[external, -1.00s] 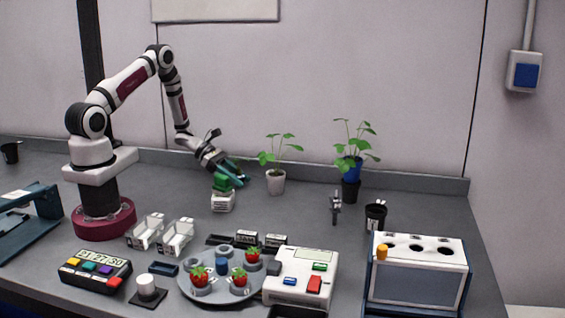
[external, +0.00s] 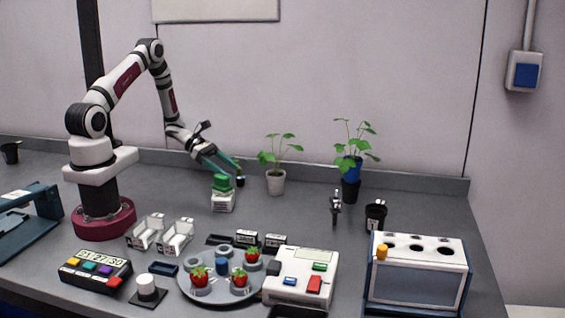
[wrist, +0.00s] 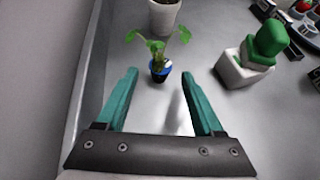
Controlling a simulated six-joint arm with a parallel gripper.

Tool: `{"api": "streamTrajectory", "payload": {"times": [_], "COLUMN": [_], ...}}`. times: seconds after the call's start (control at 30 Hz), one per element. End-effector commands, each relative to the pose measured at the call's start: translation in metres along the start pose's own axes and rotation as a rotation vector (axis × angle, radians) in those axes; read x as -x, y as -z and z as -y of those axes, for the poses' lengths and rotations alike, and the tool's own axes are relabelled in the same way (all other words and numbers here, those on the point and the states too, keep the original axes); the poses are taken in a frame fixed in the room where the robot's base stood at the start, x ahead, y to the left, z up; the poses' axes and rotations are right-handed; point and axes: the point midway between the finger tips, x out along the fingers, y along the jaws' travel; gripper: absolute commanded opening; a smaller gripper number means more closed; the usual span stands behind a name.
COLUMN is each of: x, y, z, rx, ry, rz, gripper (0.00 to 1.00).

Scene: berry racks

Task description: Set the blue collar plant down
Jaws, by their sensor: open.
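A small plant with a blue collar on a dark pot (wrist: 160,73) stands on the grey bench in the wrist view. Its green leaves spread above the collar. In the external view its small dark pot (external: 240,181) shows just past my fingertips, partly hidden by them. My gripper (wrist: 159,80) is open, with its teal fingers on either side and gaps between them and the plant. The plant sits at or just beyond the fingertips. In the external view my gripper (external: 232,172) is tilted down to the right, close above the bench.
A green cactus in a white pot (external: 222,203) stands right beside my gripper. A leafy plant in a white pot (external: 276,183) is behind to the right. A taller plant in a blue and black pot (external: 351,189) stands farther right. A berry tray (external: 187,287) lies in front.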

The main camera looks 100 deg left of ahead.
Motion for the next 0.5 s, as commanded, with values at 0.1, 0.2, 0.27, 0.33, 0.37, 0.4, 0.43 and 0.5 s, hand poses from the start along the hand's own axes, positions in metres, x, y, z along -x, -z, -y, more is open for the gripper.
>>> {"api": "streamTrajectory", "payload": {"times": [0.1,0.2,0.27,0.33,0.37,0.4,0.43,0.5], "x": [0.035,0.057,0.066,0.074,0.075,0.077,0.077,0.077], "y": [0.0,0.0,0.0,0.0,0.0,0.0,0.0,-0.002], "z": [-0.002,-0.001,-0.001,-0.001,0.0,0.0,0.0,0.001], "rx": [-0.001,-0.002,0.0,-0.001,-0.001,-0.001,-0.001,-0.007], "ry": [-0.007,-0.004,-0.003,-0.002,-0.001,0.0,0.0,0.006], "rz": [0.0,0.0,0.0,0.0,0.0,0.0,0.0,-0.002], "gripper": [0.69,0.69,0.69,0.69,0.69,0.69,0.69,0.69]}}
